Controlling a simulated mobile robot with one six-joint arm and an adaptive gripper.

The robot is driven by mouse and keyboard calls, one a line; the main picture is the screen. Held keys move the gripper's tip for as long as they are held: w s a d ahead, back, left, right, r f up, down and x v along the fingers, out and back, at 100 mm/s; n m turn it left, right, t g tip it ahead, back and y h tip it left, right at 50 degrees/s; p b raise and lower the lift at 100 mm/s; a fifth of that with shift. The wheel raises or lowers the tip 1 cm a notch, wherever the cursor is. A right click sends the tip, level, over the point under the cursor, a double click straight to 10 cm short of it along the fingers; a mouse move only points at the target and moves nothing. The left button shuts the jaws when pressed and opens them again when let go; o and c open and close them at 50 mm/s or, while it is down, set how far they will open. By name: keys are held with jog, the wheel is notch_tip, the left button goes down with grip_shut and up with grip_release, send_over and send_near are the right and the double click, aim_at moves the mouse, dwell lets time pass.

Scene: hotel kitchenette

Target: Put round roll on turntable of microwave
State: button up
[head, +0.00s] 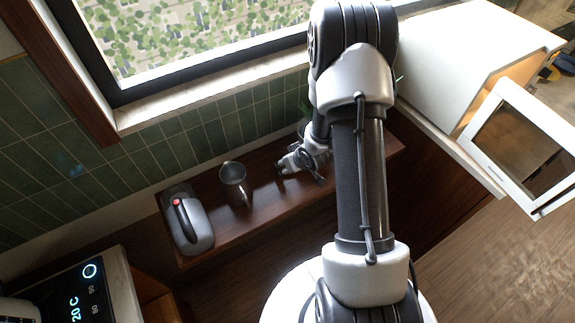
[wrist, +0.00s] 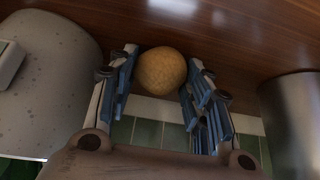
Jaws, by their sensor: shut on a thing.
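The round roll (wrist: 161,70) is a golden-brown ball in the wrist view, between the fingers of my gripper (wrist: 160,85). My gripper is shut on it, with a finger at each side. The wooden surface lies close behind the roll; I cannot tell whether the roll touches it. In the head view my gripper (head: 284,167) is low over the wooden shelf, and the roll cannot be made out there. The white microwave (head: 470,50) stands at the upper right with its door (head: 525,140) open and a lit interior. Its turntable is hidden from view.
A metal cup (head: 233,181) and a grey appliance with a red button (head: 192,225) stand on the wooden shelf (head: 265,208) left of my gripper. A window (head: 200,40) is behind. The open microwave door juts out over the floor at right.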

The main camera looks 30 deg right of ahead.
jog(key=shift+c, duration=1.2)
notch_tip(320, 180, up, 20)
jog(key=p, duration=1)
jog(key=s+a+f+b, duration=0.2)
jog(key=a+b, duration=0.9)
jog(key=a, duration=0.3)
jog(key=shift+a, duration=0.25)
jog(key=shift+f, duration=0.1)
